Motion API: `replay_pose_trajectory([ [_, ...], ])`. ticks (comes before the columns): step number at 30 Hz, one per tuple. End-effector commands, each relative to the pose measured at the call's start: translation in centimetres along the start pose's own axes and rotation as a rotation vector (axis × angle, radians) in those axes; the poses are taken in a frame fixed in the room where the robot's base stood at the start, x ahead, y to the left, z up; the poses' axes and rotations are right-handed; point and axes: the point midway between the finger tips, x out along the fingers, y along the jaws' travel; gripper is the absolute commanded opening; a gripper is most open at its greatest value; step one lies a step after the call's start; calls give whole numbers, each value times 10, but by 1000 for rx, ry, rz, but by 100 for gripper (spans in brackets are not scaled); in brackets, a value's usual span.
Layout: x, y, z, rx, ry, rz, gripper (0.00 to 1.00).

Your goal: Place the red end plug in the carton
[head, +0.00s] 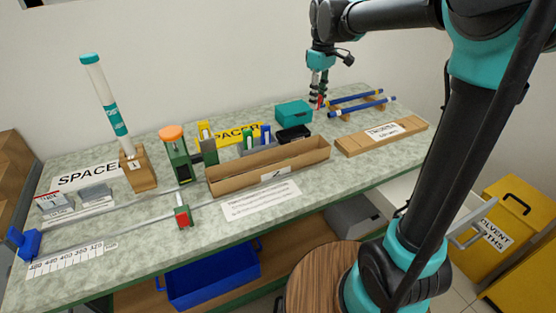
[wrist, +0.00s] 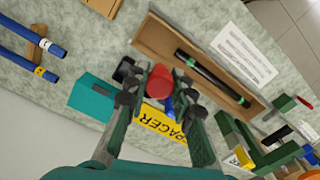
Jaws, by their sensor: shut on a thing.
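My gripper (head: 319,99) is above the back right part of the bench. It is shut on the red end plug (head: 320,103), which shows between the fingertips in the wrist view (wrist: 168,72). The carton (head: 244,183) is a long open cardboard box at the bench's front middle, to the left of and nearer than my gripper. In the wrist view the carton (wrist: 153,40) is just beyond the plug and holds a black rod (wrist: 213,77) with green bands. The rod is hidden in the head view.
A teal box (head: 293,112) and a black tray (head: 294,134) stand behind the carton. Blue rods (head: 358,105) lie on a wooden rack at right. A labelled wooden board (head: 382,135) is right of the carton. An orange-topped green fixture (head: 174,150) stands at left.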

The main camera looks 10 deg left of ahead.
Motion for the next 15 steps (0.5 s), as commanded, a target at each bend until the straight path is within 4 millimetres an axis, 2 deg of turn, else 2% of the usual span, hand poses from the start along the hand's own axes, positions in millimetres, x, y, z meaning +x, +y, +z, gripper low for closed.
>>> replay_pose_trajectory([
  [5, 27, 0, 0, 0, 0, 0, 12],
  [15, 110, 0, 0, 0, 0, 0, 12],
])
